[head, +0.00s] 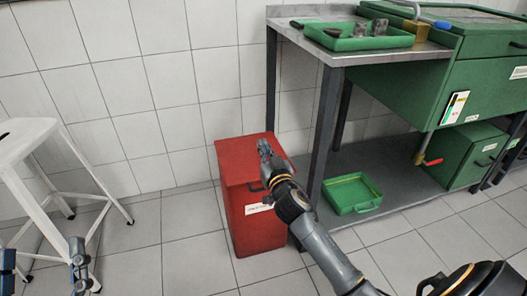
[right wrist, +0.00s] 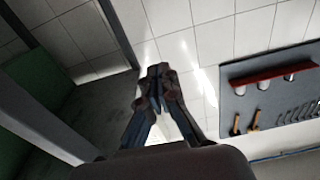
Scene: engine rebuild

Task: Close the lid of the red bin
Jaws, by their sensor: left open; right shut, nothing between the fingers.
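The red bin (head: 248,226) stands on the floor against the tiled wall, left of the workbench. Its red lid (head: 236,150) lies flat across the top and looks closed. A dark handle (head: 256,188) shows at the front of the lid, partly behind my right arm. My right gripper (head: 264,146) is shut and empty, over the lid; I cannot tell whether it touches. Its fingertips are together in the right wrist view (right wrist: 158,72), where the bin does not show. My left gripper (head: 77,248) is open at the lower left, well away from the bin.
A workbench (head: 303,37) with a green tray (head: 385,41) stands right of the bin. A green tray (head: 343,208) lies on its lower shelf. A white stool (head: 40,170) stands at left. Floor between stool and bin is clear. A tool board (right wrist: 275,95) hangs on the wall.

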